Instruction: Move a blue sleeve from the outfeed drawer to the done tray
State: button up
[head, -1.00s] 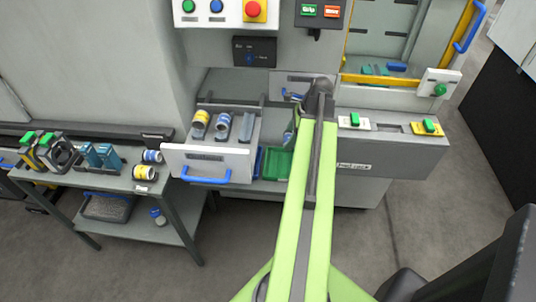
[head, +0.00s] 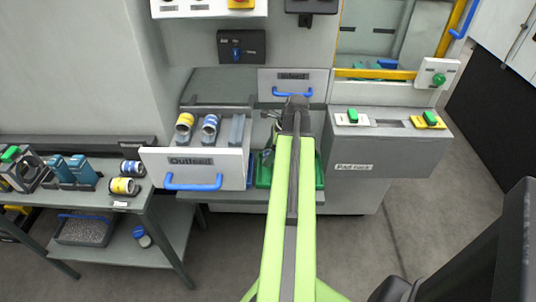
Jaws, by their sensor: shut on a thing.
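My gripper (head: 268,146) points down right of the drawer, partly hidden by my arm. It is shut on a small bluish piece, apparently a blue sleeve, too small and covered to see clearly. A green tray (head: 263,180), which looks like the done tray, lies below it, partly behind my arm.
A blue tray edge (head: 250,172) shows between drawer and green tray. A side table (head: 120,212) at left holds sleeves and blue blocks. A closed drawer (head: 292,78) is behind my arm; a control ledge (head: 390,140) stands right.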

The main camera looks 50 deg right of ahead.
jog(key=shift+f+b, duration=2.5)
jog(key=shift+f, duration=0.4)
jog(key=o, duration=1.7)
jog(key=shift+r, duration=0.1)
jog(key=p+v, duration=1.6)
jog(key=v, duration=0.1)
jog(key=shift+r, duration=0.2)
